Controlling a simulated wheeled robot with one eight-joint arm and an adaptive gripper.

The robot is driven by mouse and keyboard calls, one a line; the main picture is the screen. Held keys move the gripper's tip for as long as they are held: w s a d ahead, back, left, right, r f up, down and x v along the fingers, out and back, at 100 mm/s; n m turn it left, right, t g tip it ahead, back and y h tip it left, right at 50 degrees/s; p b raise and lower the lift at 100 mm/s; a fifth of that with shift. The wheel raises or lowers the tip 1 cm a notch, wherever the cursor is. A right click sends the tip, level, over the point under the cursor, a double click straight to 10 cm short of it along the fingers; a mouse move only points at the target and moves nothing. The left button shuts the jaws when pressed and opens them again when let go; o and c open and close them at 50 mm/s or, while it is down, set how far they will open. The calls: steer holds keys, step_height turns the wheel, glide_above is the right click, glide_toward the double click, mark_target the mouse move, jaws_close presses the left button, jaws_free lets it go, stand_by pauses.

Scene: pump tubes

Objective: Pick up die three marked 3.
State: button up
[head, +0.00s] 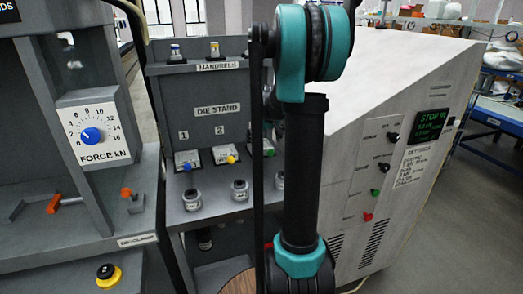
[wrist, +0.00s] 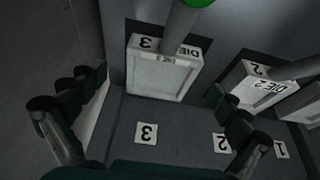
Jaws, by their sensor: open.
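Die three is a pale block (wrist: 158,76) marked 3 on its top edge, upside down in the wrist view. A grey post rises from it to a green knob (wrist: 198,2), cut off by the top edge. My gripper (wrist: 157,90) is open and empty, its fingers spread to either side of the die in the picture, with no contact visible.
Die 2 (wrist: 262,84) stands close by, near the right finger, and another die is at the right edge. In the head view, dies with blue (head: 188,166) and yellow (head: 230,159) knobs sit on the die stand (head: 215,135). Small jars (head: 192,200) stand in front.

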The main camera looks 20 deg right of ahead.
mark_target(262, 148)
steer(key=x, duration=0.4)
steer(key=shift+w+a, duration=0.1)
steer(key=shift+a, duration=0.05)
steer(key=c, duration=1.8)
